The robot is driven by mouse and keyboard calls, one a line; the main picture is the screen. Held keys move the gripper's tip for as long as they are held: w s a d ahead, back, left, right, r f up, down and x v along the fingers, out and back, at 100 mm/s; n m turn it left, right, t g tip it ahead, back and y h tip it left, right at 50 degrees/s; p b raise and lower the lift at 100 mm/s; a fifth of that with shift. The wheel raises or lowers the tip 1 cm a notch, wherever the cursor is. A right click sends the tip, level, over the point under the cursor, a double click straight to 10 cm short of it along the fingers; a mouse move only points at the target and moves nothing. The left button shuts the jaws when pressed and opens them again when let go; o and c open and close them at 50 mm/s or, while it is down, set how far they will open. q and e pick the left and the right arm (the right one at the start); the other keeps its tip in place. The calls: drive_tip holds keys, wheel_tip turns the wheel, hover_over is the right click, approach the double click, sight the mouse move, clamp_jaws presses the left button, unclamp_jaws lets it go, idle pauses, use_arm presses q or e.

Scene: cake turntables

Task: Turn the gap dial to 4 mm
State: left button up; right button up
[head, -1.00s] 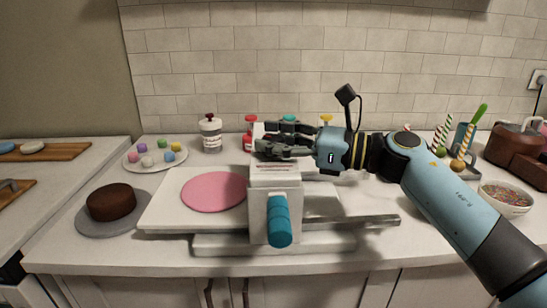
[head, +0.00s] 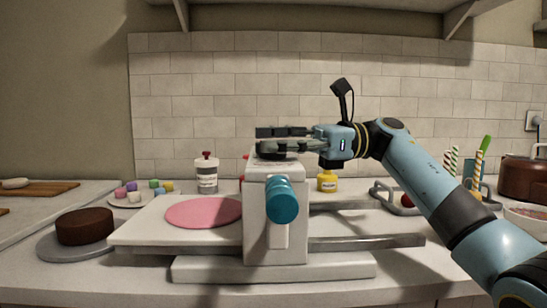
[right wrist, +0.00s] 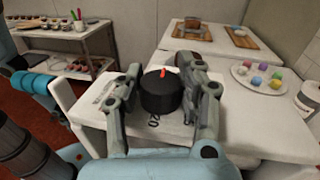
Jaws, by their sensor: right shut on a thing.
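The gap dial (right wrist: 161,94) is a black round knob with a red pointer mark on top, on the white top of the dough sheeter (head: 272,220). In the right wrist view the pointer is at the dial's far edge. Printed scale numbers show around the dial; one near side reads 20, but I cannot read a 4. My right gripper (head: 282,143) reaches in from the right above the sheeter's housing. Its fingers (right wrist: 162,72) are shut on the dial, one on each side. A pink dough disc (head: 204,212) lies on the sheeter's left bed. My left gripper is not in view.
A teal handle (head: 281,200) sticks out from the sheeter's front. A chocolate cake (head: 84,227) stands at the left. A jar (head: 206,173) and a yellow bottle (head: 327,181) stand behind.

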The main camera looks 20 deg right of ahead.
drive_tip(key=shift+f, duration=0.1)
drive_tip(key=o, duration=1.3)
drive_tip(key=shift+s, duration=0.1)
drive_tip(key=shift+c, duration=0.2)
drive_tip(key=d, duration=1.2)
drive_tip(key=shift+s, duration=0.45)
